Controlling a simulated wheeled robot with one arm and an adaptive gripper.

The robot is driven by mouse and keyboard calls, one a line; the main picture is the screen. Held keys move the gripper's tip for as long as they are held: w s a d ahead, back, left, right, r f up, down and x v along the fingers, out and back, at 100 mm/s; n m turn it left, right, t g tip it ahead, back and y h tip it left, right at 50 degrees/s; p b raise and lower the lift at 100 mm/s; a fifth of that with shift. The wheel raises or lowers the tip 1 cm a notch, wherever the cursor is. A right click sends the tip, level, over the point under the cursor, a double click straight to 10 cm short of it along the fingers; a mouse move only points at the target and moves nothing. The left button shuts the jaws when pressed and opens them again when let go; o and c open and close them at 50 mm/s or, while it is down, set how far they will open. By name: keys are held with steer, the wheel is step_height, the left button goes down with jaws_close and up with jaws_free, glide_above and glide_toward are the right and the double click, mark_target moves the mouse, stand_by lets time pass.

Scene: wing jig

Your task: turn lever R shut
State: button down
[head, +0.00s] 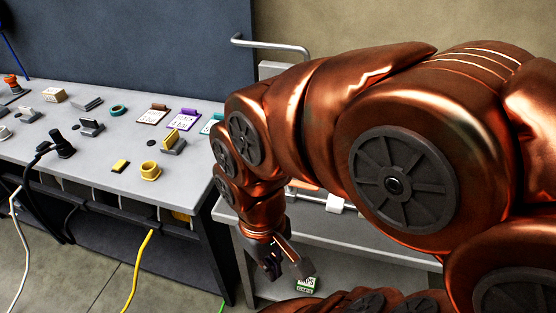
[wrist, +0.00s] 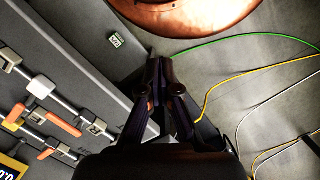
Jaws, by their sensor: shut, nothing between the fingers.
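My gripper (wrist: 166,62) is shut and empty in the wrist view, beside the edge of a grey panel. In the head view my gripper (head: 288,270) hangs low in front of the grey bench. The fingers are apart from both handles. In the head view my arm hides most of the pipes.
Green, yellow and white cables cross the floor. A grey table (head: 100,140) with several small parts stands at the left in the head view.

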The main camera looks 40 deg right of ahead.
steer(key=shift+w, duration=0.15)
steer(key=shift+w, duration=0.1)
steer(key=w+d+r+m+y+b, duration=0.1)
steer(key=w+d+r+m+b, duration=0.1)
steer(key=w+d, duration=0.5)
steer(key=w+d+r+m+b, duration=0.2)
steer(key=w+d+r, duration=0.1)
steer(key=w, duration=0.8)
steer(key=w+d+f+m+b, duration=0.1)
steer(key=d+m, duration=0.2)
steer(key=d, duration=0.8)
steer(key=w+d+f+m+y+b, duration=0.1)
steer(key=d+m, duration=0.3)
steer(key=d, duration=0.8)
steer(key=shift+w+f+b, duration=0.2)
steer(key=shift+f+b, duration=0.55)
steer(key=shift+b, duration=0.05)
steer(key=shift+f, duration=0.1)
